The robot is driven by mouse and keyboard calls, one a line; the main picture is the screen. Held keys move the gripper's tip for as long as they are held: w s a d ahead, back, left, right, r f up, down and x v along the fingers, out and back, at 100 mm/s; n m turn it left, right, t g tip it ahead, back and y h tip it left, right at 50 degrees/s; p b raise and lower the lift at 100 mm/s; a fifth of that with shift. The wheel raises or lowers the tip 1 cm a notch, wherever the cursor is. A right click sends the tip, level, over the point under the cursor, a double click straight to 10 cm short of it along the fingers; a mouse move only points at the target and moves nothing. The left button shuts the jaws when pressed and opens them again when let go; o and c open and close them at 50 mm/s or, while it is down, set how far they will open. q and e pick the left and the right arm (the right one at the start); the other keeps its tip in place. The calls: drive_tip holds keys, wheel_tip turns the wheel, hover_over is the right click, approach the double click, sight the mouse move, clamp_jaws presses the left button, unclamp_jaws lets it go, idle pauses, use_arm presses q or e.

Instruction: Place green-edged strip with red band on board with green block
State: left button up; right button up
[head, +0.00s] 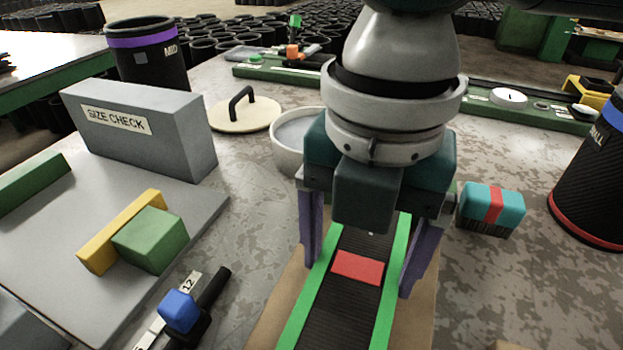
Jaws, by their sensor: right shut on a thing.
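The green-edged strip with red band (357,267) has a black ribbed middle and runs out of the bottom of the head view. My right gripper (363,255) is above it, shut on it, with one purple finger along each green edge. The gripper body hides the strip's far end. A tan sheet (268,325) shows under the strip; I cannot tell whether they touch. The grey board (60,255) at the left bears a green block (152,240) beside a yellow bar (122,233). My left gripper is not in view.
A grey "SIZE CHECK" block (140,130) stands on the board's far side. A blue-knobbed tool (180,310) lies between board and strip. A white bowl (285,150) and lid (245,115) are behind. A teal brush (490,208) and black sleeve (595,185) stand right.

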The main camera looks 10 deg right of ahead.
sight(358, 268)
drive_tip(key=shift+f+b, duration=0.35)
drive_tip(key=shift+f, duration=1.5)
